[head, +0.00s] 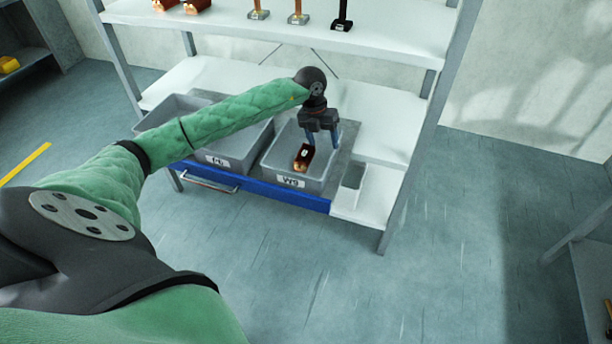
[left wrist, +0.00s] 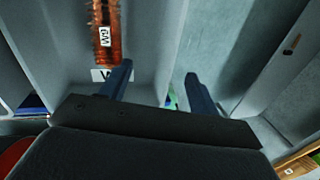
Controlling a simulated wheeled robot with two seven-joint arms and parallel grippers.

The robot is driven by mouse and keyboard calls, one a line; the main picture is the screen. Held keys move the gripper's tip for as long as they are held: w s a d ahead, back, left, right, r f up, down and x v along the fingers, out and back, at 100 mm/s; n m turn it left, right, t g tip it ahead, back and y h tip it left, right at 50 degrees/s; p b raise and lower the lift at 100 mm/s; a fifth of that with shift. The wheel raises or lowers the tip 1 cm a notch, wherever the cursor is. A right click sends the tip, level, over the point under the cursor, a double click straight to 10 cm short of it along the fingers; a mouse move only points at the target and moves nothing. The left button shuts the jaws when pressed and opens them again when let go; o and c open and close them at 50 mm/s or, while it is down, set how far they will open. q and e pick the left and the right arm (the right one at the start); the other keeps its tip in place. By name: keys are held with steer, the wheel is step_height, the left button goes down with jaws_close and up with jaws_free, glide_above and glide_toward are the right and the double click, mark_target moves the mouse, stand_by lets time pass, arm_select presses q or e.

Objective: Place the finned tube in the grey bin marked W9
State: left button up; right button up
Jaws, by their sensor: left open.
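The finned tube (head: 301,163) is a copper-brown piece with a white tag. It lies inside the grey bin marked W9 (head: 325,184), near its front left. In the left wrist view the finned tube (left wrist: 106,52) shows its ribbed side and a tag reading W9; part of it is cut off by the top edge. My left gripper (head: 322,143) is over the W9 bin with its fingers pointing down, open and empty. In the left wrist view its fingertips (left wrist: 158,72) are apart, with the tube beside and beyond the left finger. My right gripper is not in view.
A second grey bin (head: 245,155) with a hard-to-read label stands left of the W9 bin, under my left arm. Both sit on a blue-fronted shelf (head: 262,187). A white shelf (head: 385,38) above carries several parts. A small grey tray (head: 353,178) is at right.

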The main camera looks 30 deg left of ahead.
arm_select(q)
steer(key=s+d+t+h, duration=0.3)
steer(key=d+h, duration=0.6)
steer(key=d, duration=1.2)
steer(key=s+d+r+n+t+h, duration=0.3)
steer(key=d+r+n+t+h, duration=0.2)
steer(key=d+r+n+t, duration=0.3)
steer(key=s+a+f+n+t+y, duration=0.1)
steer(key=s+a+f+n+y, duration=0.55)
steer(key=n+y, duration=0.35)
steer(key=s+a+f+n+y, duration=0.5)
steer(key=f+n+y, duration=0.25)
steer(key=n, duration=0.55)
steer(key=s+d+f+g, duration=0.1)
steer(key=s+f+g, duration=0.2)
steer(key=s, duration=0.5)
steer(key=s+d+f+g+h, duration=0.1)
steer(key=s+g, duration=0.3)
steer(key=s, duration=0.4)
steer(key=s+d+f+n+g+h, duration=0.1)
steer(key=s+f+g, duration=0.3)
steer(key=s, duration=0.4)
steer(key=shift+s+d+f, duration=0.25)
steer(key=shift+d+f, duration=0.05)
steer(key=shift+d, duration=0.15)
